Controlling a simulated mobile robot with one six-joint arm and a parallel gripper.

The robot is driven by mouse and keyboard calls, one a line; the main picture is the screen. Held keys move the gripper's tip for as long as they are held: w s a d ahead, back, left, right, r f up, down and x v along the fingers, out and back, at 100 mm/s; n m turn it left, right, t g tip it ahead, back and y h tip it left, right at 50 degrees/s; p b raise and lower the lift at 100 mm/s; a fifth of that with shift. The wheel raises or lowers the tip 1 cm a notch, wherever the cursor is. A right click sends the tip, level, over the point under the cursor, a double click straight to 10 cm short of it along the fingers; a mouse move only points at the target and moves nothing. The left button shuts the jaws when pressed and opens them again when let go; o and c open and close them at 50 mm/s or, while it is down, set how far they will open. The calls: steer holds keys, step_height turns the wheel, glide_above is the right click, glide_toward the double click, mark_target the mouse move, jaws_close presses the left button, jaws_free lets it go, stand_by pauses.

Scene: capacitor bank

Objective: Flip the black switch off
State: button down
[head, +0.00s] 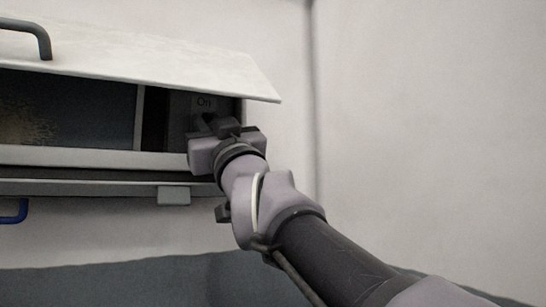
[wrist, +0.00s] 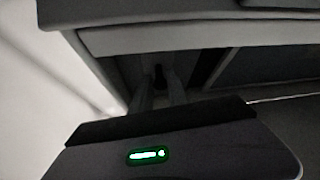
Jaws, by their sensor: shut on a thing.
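The black switch (wrist: 158,74) shows in the wrist view as a small dark shape at the fingertips, on a grey panel inside the cabinet. My gripper (wrist: 158,90) reaches into the opening and is shut on the switch, one finger on each side. In the head view my gripper (head: 207,120) is at the right end of the cabinet opening, just below an "On" label (head: 204,102). There the wrist and gripper hide the switch. Its exact position is too dark to tell.
The white cabinet lid (head: 150,70) is raised above my gripper, with a dark handle (head: 45,40) at upper left. A dark panel (head: 65,110) fills the opening's left part. A blue handle (head: 15,212) is below. Bare wall and free room lie to the right.

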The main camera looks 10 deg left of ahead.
steer(key=b, duration=0.1)
steer(key=f+t+y+b, duration=0.1)
steer(key=b, duration=0.1)
steer(key=shift+w+a+f+n+y, duration=0.1)
steer(key=shift+w+a+n+y, duration=0.05)
steer(key=shift+w+n+y, duration=0.15)
steer(key=shift+s, duration=0.1)
steer(key=c, duration=1.3)
jaws_free()
steer(key=shift+c, duration=0.2)
